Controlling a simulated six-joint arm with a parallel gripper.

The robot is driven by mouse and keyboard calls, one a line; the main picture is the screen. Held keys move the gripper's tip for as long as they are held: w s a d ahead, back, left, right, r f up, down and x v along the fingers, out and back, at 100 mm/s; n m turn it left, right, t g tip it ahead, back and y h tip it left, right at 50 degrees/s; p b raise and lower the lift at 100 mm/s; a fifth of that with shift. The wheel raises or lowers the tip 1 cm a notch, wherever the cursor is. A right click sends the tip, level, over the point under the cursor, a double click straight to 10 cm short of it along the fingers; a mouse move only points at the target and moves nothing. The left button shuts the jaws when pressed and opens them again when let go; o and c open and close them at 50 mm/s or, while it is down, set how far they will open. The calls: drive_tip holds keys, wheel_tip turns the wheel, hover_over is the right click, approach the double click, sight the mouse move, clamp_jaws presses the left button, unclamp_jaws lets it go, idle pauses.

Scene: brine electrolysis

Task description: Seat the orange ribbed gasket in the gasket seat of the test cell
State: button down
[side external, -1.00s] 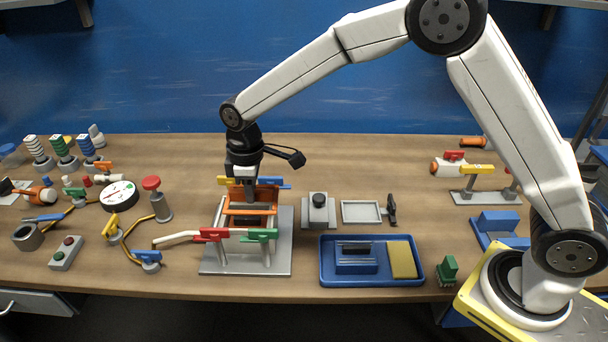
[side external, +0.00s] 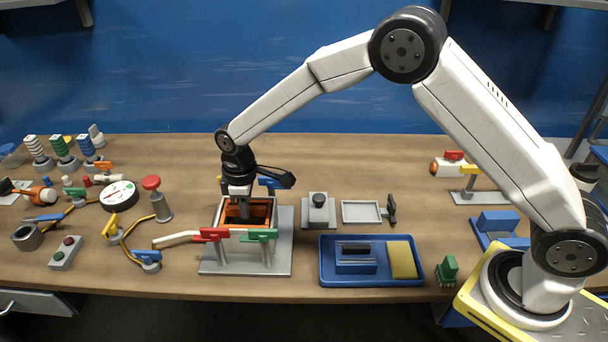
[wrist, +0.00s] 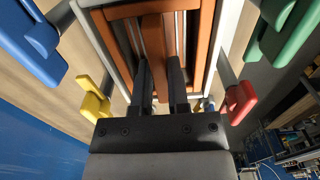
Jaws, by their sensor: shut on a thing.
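The orange ribbed gasket (side external: 262,212) is a rectangular frame within the upper opening of the test cell (side external: 281,255), between its toggle clamps. My gripper (side external: 240,214) points down over the cell and is shut on the gasket. In the wrist view the two black fingers of my gripper (wrist: 160,62) close on the orange middle bar of the gasket (wrist: 154,35). Orange sides run along both sides of the fingers, inside the pale cell walls. The gasket's underside and the seat are hidden, so I cannot tell whether it touches the seat.
Red (side external: 213,235), green (side external: 259,236), blue (side external: 271,183) and yellow (wrist: 93,100) clamp handles surround the cell closely. A blue tray (side external: 330,277) with a yellow sponge (side external: 402,260) lies to the right. A red-topped post (side external: 152,184) stands to the left.

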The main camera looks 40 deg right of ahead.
drive_tip(key=shift+f, duration=0.2)
drive_tip(key=c, duration=0.6)
unclamp_jaws()
drive_tip(key=shift+r, duration=0.15)
wheel_tip(320, 180, up, 12)
drive_tip(key=shift+s+d, duration=0.1)
idle(0.7)
drive_tip(key=s+d+f+m+t, duration=0.1)
drive_tip(key=s+d+f+m, duration=0.1)
drive_tip(key=s+d, duration=0.3)
drive_tip(key=s+d+f+m, duration=0.1)
drive_tip(key=s+d+m, duration=0.3)
drive_tip(key=s, duration=0.6)
drive_tip(key=s+d+f+m+t, duration=0.1)
drive_tip(key=s+d+f+m, duration=0.1)
drive_tip(key=s+d, duration=0.5)
drive_tip(key=shift+s+f+m+t, duration=0.15)
drive_tip(key=shift+f+m+t, duration=0.2)
drive_tip(key=shift+m, duration=0.15)
